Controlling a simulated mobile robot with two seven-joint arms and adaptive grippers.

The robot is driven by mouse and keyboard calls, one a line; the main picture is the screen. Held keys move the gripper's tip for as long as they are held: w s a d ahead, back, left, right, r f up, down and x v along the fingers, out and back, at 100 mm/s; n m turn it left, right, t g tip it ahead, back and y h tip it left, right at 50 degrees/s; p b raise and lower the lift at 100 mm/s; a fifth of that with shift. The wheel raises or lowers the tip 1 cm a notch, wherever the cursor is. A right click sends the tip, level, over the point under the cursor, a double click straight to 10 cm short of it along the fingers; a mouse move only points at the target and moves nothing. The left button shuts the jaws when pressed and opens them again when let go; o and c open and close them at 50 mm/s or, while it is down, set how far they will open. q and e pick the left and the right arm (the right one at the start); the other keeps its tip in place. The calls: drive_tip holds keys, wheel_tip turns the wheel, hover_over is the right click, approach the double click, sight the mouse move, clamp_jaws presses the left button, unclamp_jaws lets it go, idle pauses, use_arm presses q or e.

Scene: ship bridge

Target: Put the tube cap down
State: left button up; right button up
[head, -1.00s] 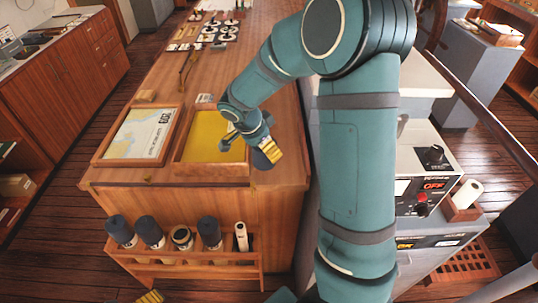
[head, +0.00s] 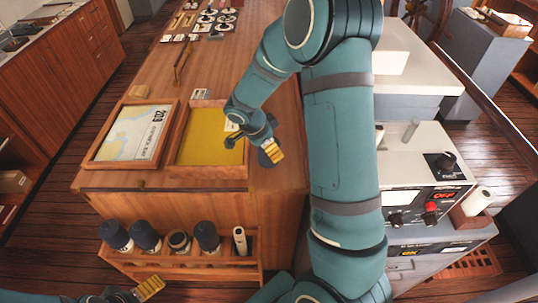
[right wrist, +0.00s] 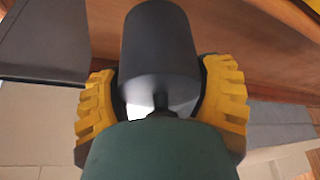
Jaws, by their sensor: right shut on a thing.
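The tube cap (right wrist: 160,50) is a dark grey cylinder between the yellow fingers of my right gripper (right wrist: 160,95) in the right wrist view. In the head view that gripper (head: 273,154) is over the right edge of the wooden counter, just right of the yellow-lined tray, with the cap (head: 265,159) partly hidden by its fingers.
A white roll (head: 239,240) stands in the rack's right end. A control box (head: 425,185) with knobs stands right of my arm.

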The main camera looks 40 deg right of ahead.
wheel_tip(320, 180, down, 3)
drive_tip(key=shift+f, duration=0.45)
drive_tip(key=shift+f, duration=0.1)
drive_tip(key=o, duration=1.1)
drive_tip(key=shift+o, duration=0.2)
